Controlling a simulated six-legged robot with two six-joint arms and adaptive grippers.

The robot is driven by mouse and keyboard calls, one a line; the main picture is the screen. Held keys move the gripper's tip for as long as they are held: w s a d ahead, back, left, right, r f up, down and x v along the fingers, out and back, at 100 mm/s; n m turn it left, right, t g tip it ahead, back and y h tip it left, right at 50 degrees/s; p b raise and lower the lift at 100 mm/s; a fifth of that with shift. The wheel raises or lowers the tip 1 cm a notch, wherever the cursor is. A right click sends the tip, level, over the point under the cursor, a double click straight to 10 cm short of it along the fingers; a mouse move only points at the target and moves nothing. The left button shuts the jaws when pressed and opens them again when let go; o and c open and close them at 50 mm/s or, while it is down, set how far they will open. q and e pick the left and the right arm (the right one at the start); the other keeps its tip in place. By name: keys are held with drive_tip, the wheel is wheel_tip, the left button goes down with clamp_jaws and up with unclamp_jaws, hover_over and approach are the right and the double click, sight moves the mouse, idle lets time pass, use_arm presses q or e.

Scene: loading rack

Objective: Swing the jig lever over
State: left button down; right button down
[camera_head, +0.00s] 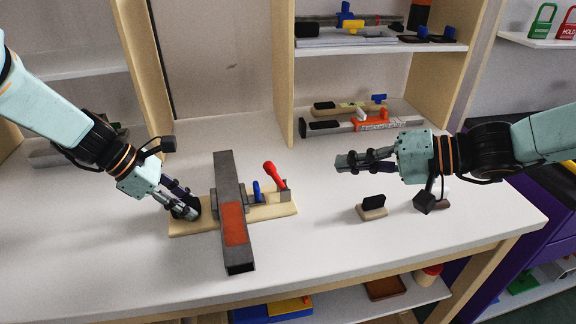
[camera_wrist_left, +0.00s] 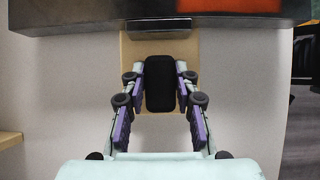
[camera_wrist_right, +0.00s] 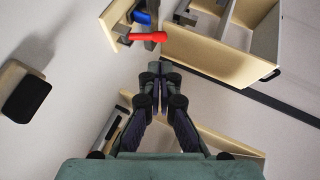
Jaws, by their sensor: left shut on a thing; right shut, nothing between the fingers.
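The jig is a pale wooden base (camera_head: 188,229) on the table, with a long grey bar (camera_head: 228,176) bearing an orange patch lying across it. A lever with a red handle (camera_head: 272,174) stands tilted at the right end of the base, beside a blue part (camera_head: 257,191). The red handle also shows in the right wrist view (camera_wrist_right: 147,37). My left gripper (camera_head: 188,211) is shut on the black grip block (camera_wrist_left: 160,84) at the left end of the base. My right gripper (camera_head: 345,162) is shut and empty, above the table to the right of the lever, apart from it.
A small wooden block with a black top (camera_head: 373,206) stands below my right gripper. Shelves (camera_head: 380,50) with clamps and tools rise behind. The table's front strip is mostly clear.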

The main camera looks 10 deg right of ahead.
sight(272, 170)
drive_tip(key=shift+x, duration=6.35)
drive_tip(key=shift+w+d, duration=0.1)
drive_tip(key=shift+w, duration=0.1)
drive_tip(key=shift+s+a+n+h, duration=0.1)
drive_tip(key=shift+a+n+h, duration=0.4)
drive_tip(key=shift+a+h, duration=0.5)
drive_tip(key=shift+d, duration=0.2)
drive_tip(key=shift+d, duration=0.8)
drive_tip(key=v, duration=1.1)
drive_tip(key=shift+d+r, duration=0.2)
drive_tip(key=shift+r, duration=0.1)
drive_tip(key=shift+s, duration=0.1)
